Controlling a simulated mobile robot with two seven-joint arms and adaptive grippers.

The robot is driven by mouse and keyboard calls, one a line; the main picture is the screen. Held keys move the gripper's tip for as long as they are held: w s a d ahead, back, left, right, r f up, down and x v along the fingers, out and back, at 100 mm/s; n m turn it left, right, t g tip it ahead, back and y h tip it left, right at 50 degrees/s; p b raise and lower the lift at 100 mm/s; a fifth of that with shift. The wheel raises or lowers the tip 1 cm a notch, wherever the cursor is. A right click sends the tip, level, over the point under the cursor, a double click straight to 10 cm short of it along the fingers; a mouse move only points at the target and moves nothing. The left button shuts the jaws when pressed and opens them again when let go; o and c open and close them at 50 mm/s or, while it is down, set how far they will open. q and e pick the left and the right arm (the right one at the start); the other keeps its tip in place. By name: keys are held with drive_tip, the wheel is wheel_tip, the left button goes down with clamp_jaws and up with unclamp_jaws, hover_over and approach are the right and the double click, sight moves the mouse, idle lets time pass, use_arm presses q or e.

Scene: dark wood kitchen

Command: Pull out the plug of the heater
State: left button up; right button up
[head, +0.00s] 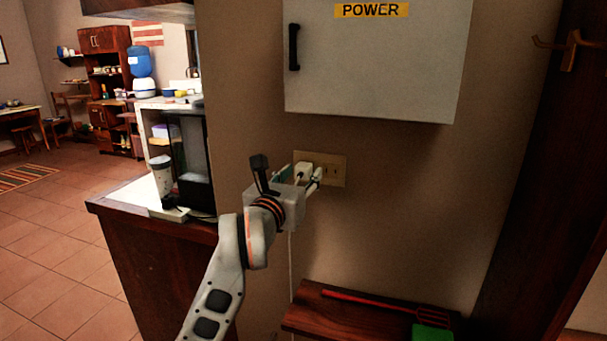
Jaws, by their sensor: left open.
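A white plug (304,169) sits in the left part of a beige wall outlet (338,172), below the power box. A thin white cord (291,262) hangs down the wall beneath it. My left gripper (300,178) is at the outlet, open, with its fingers on either side of the plug. I cannot tell whether the fingers touch it. The gripper body partly hides the plug and the upper cord. The heater and my right gripper are not in view.
A grey box labelled POWER (375,62) juts from the wall above the outlet. A low wooden shelf (318,312) below holds a red-handled tool (385,302) and a green item (432,333). A counter (160,222) with a coffee machine (190,160) stands left of my arm.

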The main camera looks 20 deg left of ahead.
sight(301, 174)
use_arm(q)
drive_tip(key=shift+w, duration=0.4)
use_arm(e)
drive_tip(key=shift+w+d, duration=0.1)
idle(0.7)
use_arm(q)
clamp_jaws()
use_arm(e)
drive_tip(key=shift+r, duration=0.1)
use_arm(q)
drive_tip(key=shift+s, duration=0.15)
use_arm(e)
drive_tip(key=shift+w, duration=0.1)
use_arm(q)
drive_tip(key=shift+s+a+p, duration=0.1)
drive_tip(key=shift+s+p, duration=0.6)
drive_tip(key=shift+s, duration=2.15)
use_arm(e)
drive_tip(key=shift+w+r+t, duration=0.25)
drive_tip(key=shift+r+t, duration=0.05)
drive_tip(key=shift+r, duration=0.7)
